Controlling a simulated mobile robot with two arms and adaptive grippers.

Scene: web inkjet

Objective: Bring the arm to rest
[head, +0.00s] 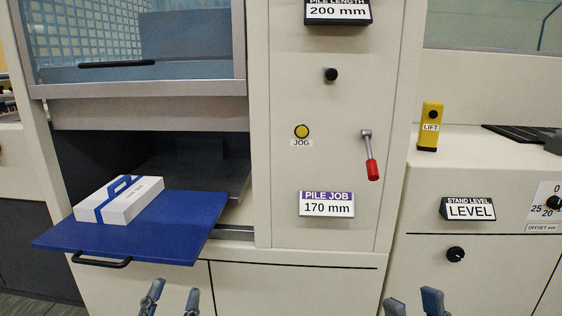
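My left gripper (171,300) shows at the bottom edge, left of centre. Its two blue-grey fingers stand apart with nothing between them. My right gripper (414,303) is at the bottom edge, right of centre. Its fingers are also apart and empty. Both are in front of the machine's lower panels and seem to touch nothing. The rest of both arms is out of view.
A blue pull-out tray (180,225) with a black handle (101,260) juts out at left. A white box with blue bands (119,200) lies on it.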

